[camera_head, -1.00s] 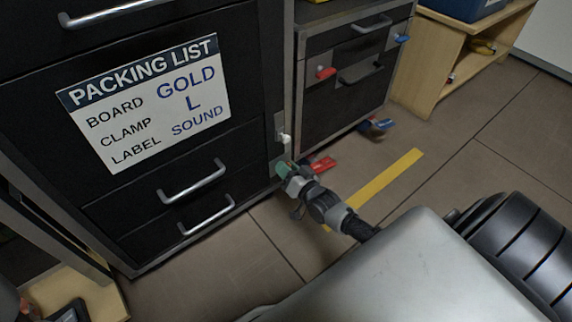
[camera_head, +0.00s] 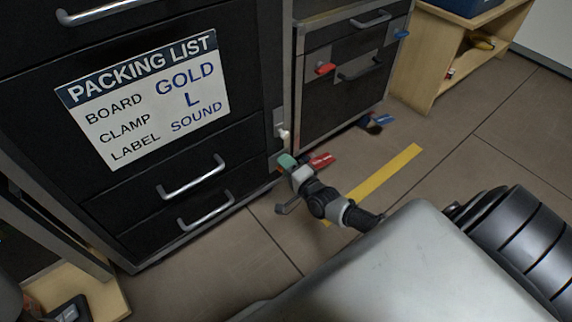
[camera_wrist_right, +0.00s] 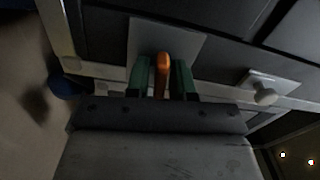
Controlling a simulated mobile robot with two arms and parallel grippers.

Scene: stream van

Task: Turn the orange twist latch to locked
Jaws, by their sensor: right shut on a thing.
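The orange twist latch (camera_wrist_right: 163,66) shows in the right wrist view. Its handle stands upright in the picture, in front of a grey plate (camera_wrist_right: 190,45) on a dark cabinet front. My right gripper (camera_wrist_right: 162,75) has its green fingers on either side of the handle and is shut on it. In the head view my right gripper (camera_head: 286,161) is at the lower right edge of the cabinet with the packing list. The latch is hidden or too small to make out there. My left gripper does not show.
The black cabinet (camera_head: 190,145) has drawers with metal handles. A second cabinet (camera_head: 335,105) with red and blue latches stands behind it. Open floor (camera_head: 450,170) with a yellow strip (camera_head: 385,172) lies to the right.

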